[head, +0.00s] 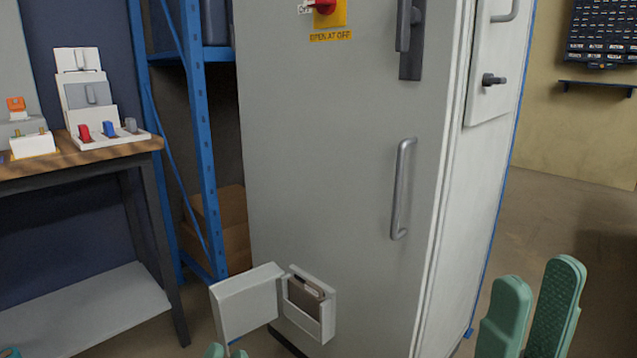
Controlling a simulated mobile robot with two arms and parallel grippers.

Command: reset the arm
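My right gripper (531,312) is in the lower right, with two green fingers standing upright and a gap between them. It is open and empty, in front of the floor right of the cabinet. My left gripper (227,352) shows only its two green fingertips at the bottom edge, slightly apart, with nothing seen between them. The rest of it is below the picture. The box's lid (246,302) stands open to the left, and a brownish part shows inside.
A tall grey cabinet (325,160) with a long handle (400,190) and a red switch (325,5) fills the middle. A workbench (90,155) with socket boxes (88,95) stands left, beside blue shelving (198,130). Floor (560,230) is clear at right.

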